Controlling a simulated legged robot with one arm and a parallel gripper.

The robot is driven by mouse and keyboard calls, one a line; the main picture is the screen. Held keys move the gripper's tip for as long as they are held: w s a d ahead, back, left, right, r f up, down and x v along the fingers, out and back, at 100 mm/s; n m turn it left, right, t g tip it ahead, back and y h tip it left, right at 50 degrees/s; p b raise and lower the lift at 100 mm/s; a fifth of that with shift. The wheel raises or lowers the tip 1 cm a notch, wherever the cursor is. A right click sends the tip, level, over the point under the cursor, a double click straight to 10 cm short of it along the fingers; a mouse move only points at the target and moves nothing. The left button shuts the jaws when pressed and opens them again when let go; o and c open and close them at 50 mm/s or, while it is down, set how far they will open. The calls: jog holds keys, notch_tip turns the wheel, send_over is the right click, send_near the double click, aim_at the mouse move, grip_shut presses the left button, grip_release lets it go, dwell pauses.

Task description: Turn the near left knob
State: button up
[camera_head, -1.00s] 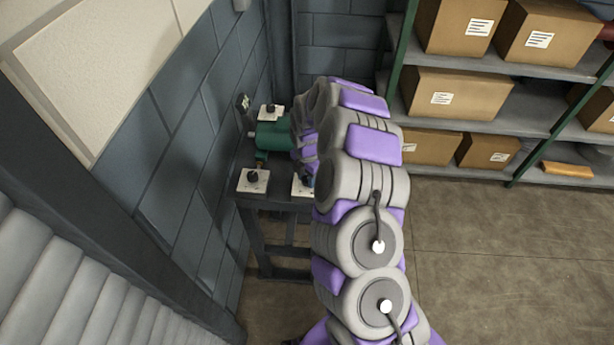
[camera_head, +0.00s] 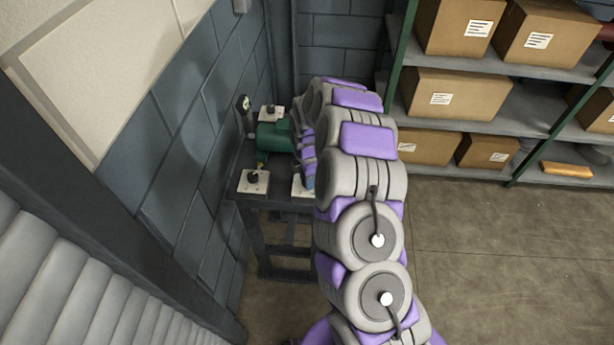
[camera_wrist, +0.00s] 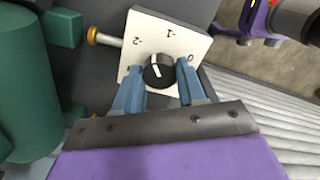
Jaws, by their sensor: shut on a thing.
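In the wrist view my gripper (camera_wrist: 160,76) has its two blue fingers closed on a black knob (camera_wrist: 159,71). The knob sits on a white plate (camera_wrist: 186,37) marked 0, 1 and 2. Its white pointer line points up, slightly left. In the head view my arm hides most of my gripper; some blue (camera_head: 308,182) shows beside a partly hidden white plate (camera_head: 298,190). The near left knob (camera_head: 254,176), on its own white plate (camera_head: 247,188), shows apart to the left, with no finger on it.
A green casing (camera_head: 272,138) stands on the dark table, with another knob (camera_head: 270,110) behind it and a gauge (camera_head: 243,103) beside it. A brass fitting (camera_wrist: 92,36) is close to the held knob's plate. A block wall bounds the left; boxed shelves (camera_head: 510,120) stand right.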

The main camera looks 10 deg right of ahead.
jog(key=m, duration=0.3)
jog(key=shift+w+r+m+p, duration=0.1)
jog(key=shift+m+p, duration=0.3)
jog(key=m+p, duration=0.1)
jog(key=m, duration=0.3)
jog(key=shift+m, duration=0.3)
jog(key=m+p, duration=0.1)
jog(key=m, duration=0.8)
jog(key=shift+p, duration=0.35)
jog(key=m, duration=0.3)
jog(key=shift+m, duration=0.3)
jog(key=m, duration=0.3)
jog(key=shift+w+m, duration=0.1)
jog(key=shift+m, duration=0.3)
jog(key=m, duration=0.3)
jog(key=shift+m, duration=1.9)
